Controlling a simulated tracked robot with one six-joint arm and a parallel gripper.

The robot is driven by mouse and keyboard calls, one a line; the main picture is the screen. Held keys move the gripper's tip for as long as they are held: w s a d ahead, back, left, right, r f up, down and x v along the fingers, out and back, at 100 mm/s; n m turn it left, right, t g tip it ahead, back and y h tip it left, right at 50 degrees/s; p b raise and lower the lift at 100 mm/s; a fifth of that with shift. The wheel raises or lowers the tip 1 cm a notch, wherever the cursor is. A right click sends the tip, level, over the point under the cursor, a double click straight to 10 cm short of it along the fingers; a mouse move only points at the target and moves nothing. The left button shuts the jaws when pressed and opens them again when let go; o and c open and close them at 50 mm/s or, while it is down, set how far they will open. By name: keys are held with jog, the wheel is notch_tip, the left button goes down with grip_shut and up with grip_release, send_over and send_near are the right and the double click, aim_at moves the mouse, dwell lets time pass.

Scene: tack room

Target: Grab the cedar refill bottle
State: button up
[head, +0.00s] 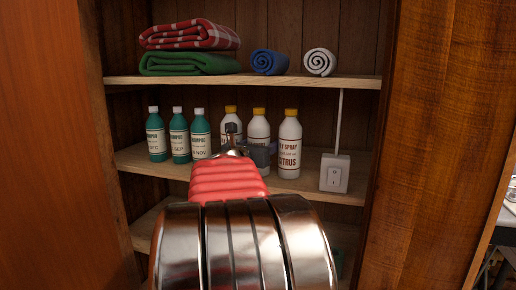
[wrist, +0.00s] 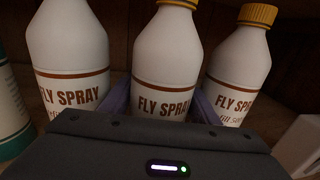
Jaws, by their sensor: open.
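Three white fly spray bottles with yellow caps stand in a row on the middle shelf: a left one (head: 230,117), a middle one (head: 258,126) and a right one (head: 290,145). The right one's label reads "CITRUS" in the head view. The scent lines of the other two are hidden, so I cannot tell which is cedar. My gripper (head: 250,145) is open in front of the row. In the wrist view its fingers (wrist: 160,108) stand on either side of the middle bottle (wrist: 166,50), with the left bottle (wrist: 72,45) and right bottle (wrist: 238,62) outside them. Contact is not clear.
Several green, white-capped bottles (head: 179,135) stand left on the same shelf (head: 345,190). A white switch box (head: 335,172) is at the right. The upper shelf (head: 240,81) holds folded and rolled cloths. Wooden cabinet sides close in left and right.

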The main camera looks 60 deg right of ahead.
jog(key=shift+c, duration=0.7)
jog(key=c, duration=1)
jog(key=shift+r, duration=0.1)
jog(key=shift+c, duration=0.2)
jog(key=shift+r, duration=0.1)
jog(key=r, duration=0.2)
send_near(264, 131)
jog(key=w+a, duration=0.1)
jog(key=w+a+f, duration=0.1)
jog(key=shift+w+a+f, duration=0.15)
jog(key=shift+w+f, duration=0.1)
jog(key=shift+f, duration=0.1)
